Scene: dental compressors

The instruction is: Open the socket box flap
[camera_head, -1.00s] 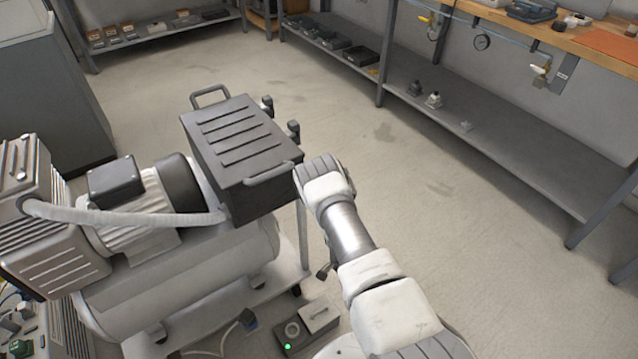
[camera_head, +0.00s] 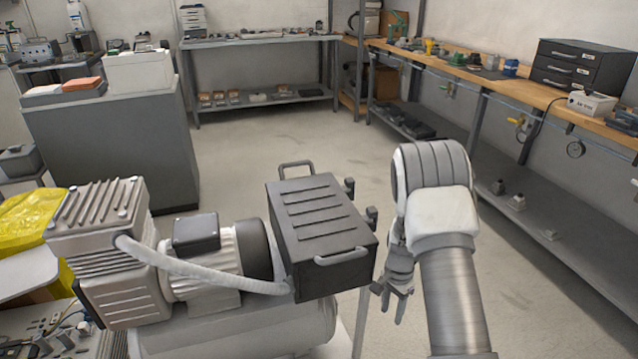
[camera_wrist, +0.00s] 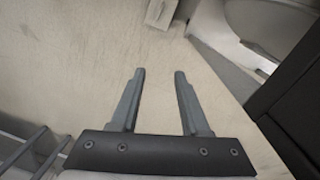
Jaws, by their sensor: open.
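My gripper (camera_head: 393,290) hangs just right of the dark ribbed box on the compressor, fingers pointing down. In the wrist view its two grey fingers (camera_wrist: 160,75) are apart with only bare floor between them. A small pale box (camera_wrist: 160,12) on the floor is cut off by the top edge of the wrist view, beyond the fingertips. It may be the socket box; I cannot make out its flap. No socket box shows in the head view now.
The compressor's dark ribbed box (camera_head: 325,228) with handles stands close left of my gripper. Its motor (camera_head: 205,260) is further left. A workbench (camera_head: 540,92) with a lower shelf runs along the right. Open floor (camera_head: 300,140) lies behind the compressor.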

